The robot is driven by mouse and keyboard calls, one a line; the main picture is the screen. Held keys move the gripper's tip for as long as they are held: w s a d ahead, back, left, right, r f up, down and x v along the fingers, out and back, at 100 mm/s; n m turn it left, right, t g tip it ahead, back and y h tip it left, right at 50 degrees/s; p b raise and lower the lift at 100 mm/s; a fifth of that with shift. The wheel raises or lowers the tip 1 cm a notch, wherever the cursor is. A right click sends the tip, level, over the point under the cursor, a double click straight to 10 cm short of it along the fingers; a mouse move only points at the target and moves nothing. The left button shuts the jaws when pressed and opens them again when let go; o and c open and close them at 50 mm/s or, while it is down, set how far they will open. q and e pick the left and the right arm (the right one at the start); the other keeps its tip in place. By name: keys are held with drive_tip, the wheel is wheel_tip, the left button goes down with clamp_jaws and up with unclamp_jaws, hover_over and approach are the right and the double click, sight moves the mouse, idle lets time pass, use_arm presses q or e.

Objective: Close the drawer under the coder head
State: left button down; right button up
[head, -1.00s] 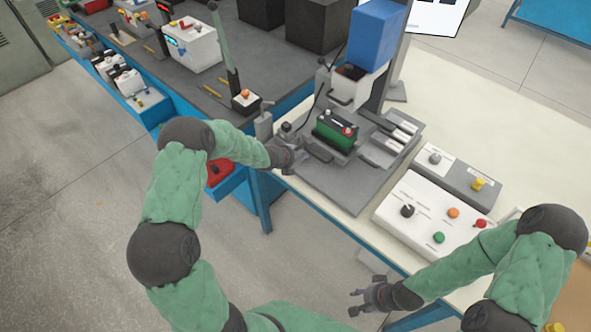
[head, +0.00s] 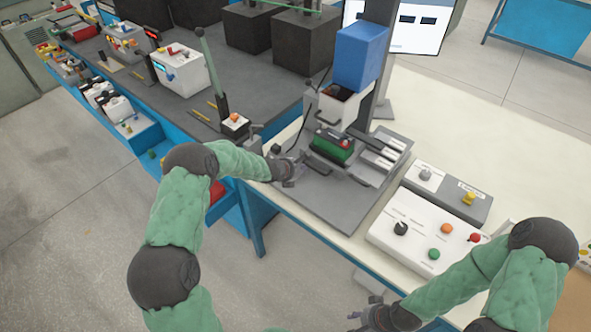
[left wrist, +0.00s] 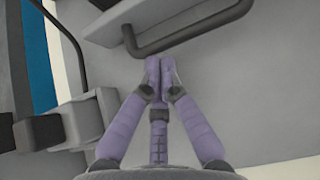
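The coder head, a blue box (head: 360,57) over a white lower part (head: 337,108), stands on a post above a grey fixture plate (head: 335,208). Under it is the drawer carrying a green battery (head: 333,150), whose rear is partly hidden by the head. My left gripper (head: 299,167) is at the fixture's left front. In the left wrist view my left fingers (left wrist: 160,62) are together and empty, just short of a dark bar handle (left wrist: 190,40); contact cannot be told. My right gripper (head: 364,312) is low at the bottom edge, open and empty, away from the fixture.
A white button panel (head: 415,230) and a grey switch box (head: 447,190) lie right of the fixture. A lever device (head: 234,123) and a dark bench (head: 150,75) are at the left. The cream table (head: 480,135) is clear behind.

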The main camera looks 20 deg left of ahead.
use_arm(q)
drive_tip(key=v, duration=1.1)
drive_tip(key=shift+s, duration=0.4)
drive_tip(key=shift+a+r, duration=0.15)
